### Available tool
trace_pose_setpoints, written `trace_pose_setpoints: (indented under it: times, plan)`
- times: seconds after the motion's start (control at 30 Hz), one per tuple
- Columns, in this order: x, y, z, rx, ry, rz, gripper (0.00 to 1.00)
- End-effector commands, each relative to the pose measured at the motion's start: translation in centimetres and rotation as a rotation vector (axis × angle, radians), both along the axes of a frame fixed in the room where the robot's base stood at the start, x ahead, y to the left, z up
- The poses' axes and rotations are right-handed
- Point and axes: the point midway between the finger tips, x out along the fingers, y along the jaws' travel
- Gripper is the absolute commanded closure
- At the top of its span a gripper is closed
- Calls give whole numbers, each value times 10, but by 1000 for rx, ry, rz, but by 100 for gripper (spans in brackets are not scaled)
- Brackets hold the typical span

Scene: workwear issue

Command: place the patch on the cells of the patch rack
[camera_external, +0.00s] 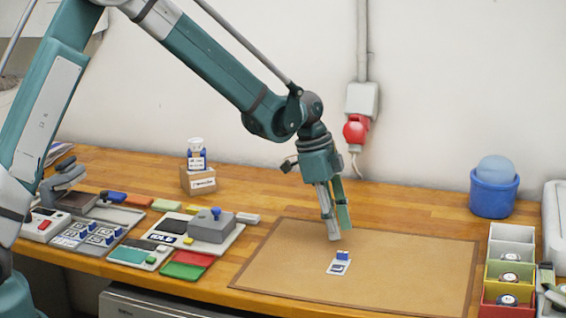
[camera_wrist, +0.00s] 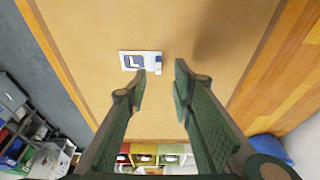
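The patch (camera_external: 337,268) is a small white piece with a dark marking and a raised blue part. It lies on the brown mat, and in the wrist view the patch (camera_wrist: 134,61) shows a white L on blue. My gripper (camera_external: 338,236) is above the mat, a little behind the patch. In the wrist view its fingers (camera_wrist: 161,70) are apart with only mat between them; the patch is near the left fingertip. A rack of coloured cells (camera_external: 511,233), apparently the patch rack, stands at the right. Its nearer green, yellow and red cells hold round pieces; the back ones look empty.
The brown mat (camera_external: 420,262) is otherwise clear. A blue pot with a ball (camera_external: 494,193) stands behind the rack. Left of the mat are a grey block with a blue knob (camera_external: 212,228), coloured pads (camera_external: 183,271) and a tray of blue-marked pieces (camera_external: 95,232).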

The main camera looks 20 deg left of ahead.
Motion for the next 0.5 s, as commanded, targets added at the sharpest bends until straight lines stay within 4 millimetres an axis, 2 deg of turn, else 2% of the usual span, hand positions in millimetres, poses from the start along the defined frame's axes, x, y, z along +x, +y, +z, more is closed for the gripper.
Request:
trace_pose_setpoints:
  times: [0.17, 0.5]
  plan:
    - [0, -3, -9, 0, 0, 0, 76]
    - [-1, -3, -10, 0, 0, 0, 76]
